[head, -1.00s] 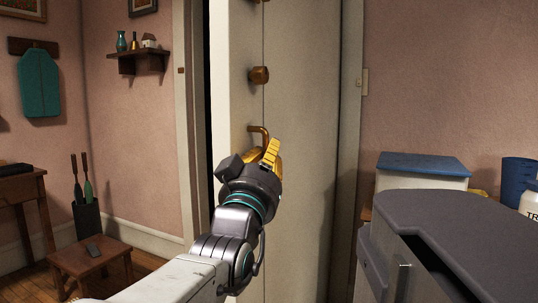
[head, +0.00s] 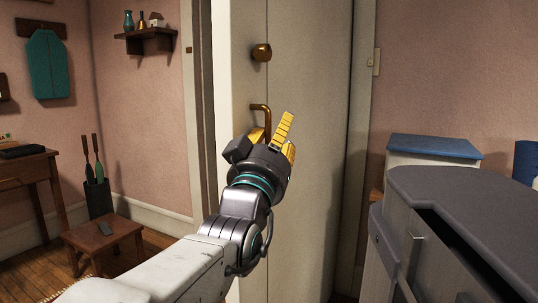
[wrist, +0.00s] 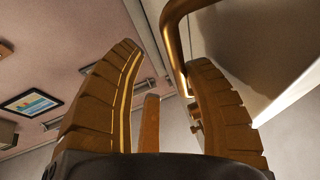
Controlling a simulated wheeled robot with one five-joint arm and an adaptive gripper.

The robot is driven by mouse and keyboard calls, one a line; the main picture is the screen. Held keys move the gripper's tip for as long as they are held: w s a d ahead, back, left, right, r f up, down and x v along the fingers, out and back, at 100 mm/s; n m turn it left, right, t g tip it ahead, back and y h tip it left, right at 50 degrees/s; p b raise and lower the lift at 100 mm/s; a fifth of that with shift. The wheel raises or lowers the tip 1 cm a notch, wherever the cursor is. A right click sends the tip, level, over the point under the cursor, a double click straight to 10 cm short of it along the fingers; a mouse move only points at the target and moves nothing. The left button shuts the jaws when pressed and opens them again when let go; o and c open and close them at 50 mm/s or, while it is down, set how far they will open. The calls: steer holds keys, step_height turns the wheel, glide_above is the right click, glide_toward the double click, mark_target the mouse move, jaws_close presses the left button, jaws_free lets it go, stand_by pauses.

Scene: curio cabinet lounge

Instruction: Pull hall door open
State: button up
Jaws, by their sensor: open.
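The hall door (head: 310,120) is a pale panel standing ajar, with its near edge turned toward me and a narrow dark gap beside the frame on its left. A brass pull handle (head: 265,107) is on it, below a round brass knob (head: 262,52). My gripper (head: 272,132) is open just below the handle, its yellow fingers spread. In the wrist view the handle (wrist: 175,42) hangs down between the fingers, close to the right finger; I cannot tell if they touch. The handle's lower part is partly hidden by my gripper in the head view.
A grey-topped drawer cabinet (head: 455,205) stands close on the right, near a blue-lidded white box (head: 432,150). A small wooden stool (head: 104,236) and a dark holder (head: 98,199) stand on the left. Some wooden floor between the stool and my arm is clear.

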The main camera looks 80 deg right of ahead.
steer(key=v, duration=1.1)
steer(key=shift+a, duration=0.2)
stand_by(0.4)
